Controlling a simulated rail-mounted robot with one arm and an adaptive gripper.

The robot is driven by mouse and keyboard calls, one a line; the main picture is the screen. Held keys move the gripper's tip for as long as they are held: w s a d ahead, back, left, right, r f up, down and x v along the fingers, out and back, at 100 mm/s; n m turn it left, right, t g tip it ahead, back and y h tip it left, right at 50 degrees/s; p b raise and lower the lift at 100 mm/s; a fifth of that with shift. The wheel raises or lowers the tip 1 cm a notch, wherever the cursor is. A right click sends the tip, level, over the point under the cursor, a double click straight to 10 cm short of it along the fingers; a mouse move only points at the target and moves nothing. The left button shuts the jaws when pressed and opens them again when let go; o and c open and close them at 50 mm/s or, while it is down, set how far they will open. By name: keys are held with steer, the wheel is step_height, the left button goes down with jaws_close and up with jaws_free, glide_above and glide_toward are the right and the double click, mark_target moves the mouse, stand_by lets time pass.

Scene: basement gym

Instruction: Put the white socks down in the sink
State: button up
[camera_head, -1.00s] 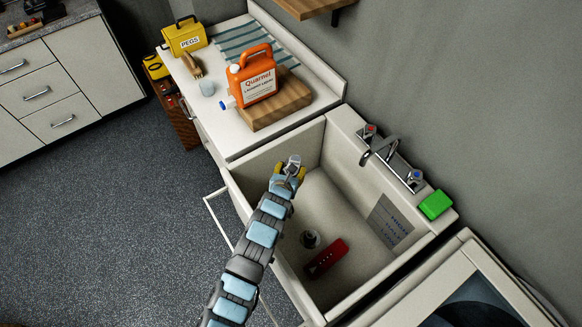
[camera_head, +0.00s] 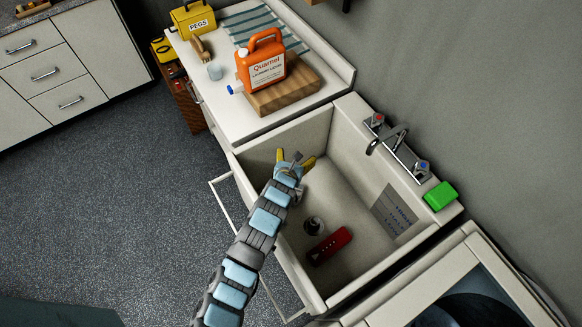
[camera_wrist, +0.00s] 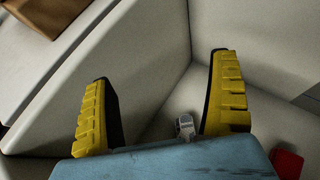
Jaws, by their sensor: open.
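My gripper (camera_head: 295,157) is inside the sink (camera_head: 352,150) at its far left corner, with its two yellow fingers spread open. In the wrist view the fingers (camera_wrist: 160,68) stand wide apart with the pale sink walls beyond them. A small pale grey item (camera_wrist: 185,126) shows low between the fingers. I cannot tell whether it is part of the white socks or something else. No white socks can be clearly made out in either view; my wrist and arm hide part of the sink floor.
A red item (camera_head: 328,245) lies on the sink floor beside the round drain (camera_head: 314,226). The tap (camera_head: 388,140) and a green sponge (camera_head: 440,196) are on the sink's right rim. An orange jug (camera_head: 262,66) stands on a wooden board (camera_head: 285,95) on the counter.

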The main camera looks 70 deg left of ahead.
steer(key=v, duration=1.1)
stand_by(0.4)
stand_by(0.3)
